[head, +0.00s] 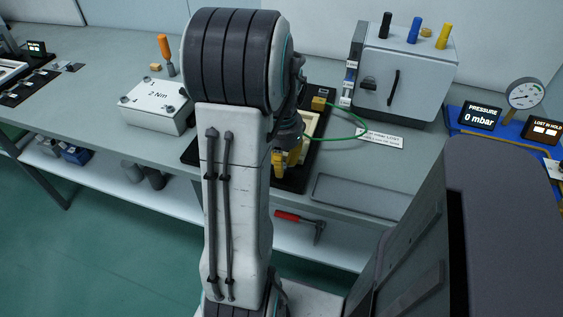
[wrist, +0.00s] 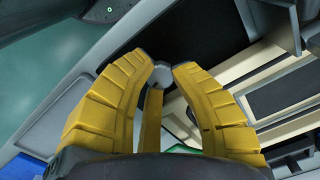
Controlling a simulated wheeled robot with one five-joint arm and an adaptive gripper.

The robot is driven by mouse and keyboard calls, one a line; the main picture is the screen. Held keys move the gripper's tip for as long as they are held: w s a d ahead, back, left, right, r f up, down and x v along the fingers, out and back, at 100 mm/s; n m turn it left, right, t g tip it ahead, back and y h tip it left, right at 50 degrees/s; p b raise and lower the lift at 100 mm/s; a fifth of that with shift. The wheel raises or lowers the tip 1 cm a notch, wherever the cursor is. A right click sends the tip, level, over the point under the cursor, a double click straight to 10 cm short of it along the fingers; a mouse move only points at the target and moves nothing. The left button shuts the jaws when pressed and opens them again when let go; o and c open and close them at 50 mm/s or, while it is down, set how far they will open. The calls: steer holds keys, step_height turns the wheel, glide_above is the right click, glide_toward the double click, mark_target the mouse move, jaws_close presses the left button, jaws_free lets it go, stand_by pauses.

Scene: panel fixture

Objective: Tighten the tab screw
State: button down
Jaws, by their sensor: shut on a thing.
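My gripper (wrist: 160,68) has yellow fingers whose tips close on a small grey rounded piece (wrist: 160,75) in the wrist view. I cannot tell for sure whether this is the tab screw. In the head view my gripper (head: 288,160) is partly hidden behind my own arm, low over a dark fixture (head: 292,182) with a cream panel (head: 311,124). The fixture's left part is largely hidden by my arm. Dark and cream strips of the fixture (wrist: 275,97) show right of the fingers in the wrist view.
A green cable (head: 345,137) runs over the fixture toward a grey cabinet (head: 405,75). A white box marked 2 Nm (head: 152,105) and an orange-handled tool (head: 165,50) stand left. A pressure display (head: 480,116) and gauge are at right. The bench's front right has a shallow recess (head: 365,197).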

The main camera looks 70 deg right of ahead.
steer(key=m, duration=0.6)
steer(key=shift+m, duration=0.4)
stand_by(0.3)
steer(key=c, duration=1.3)
jaws_free()
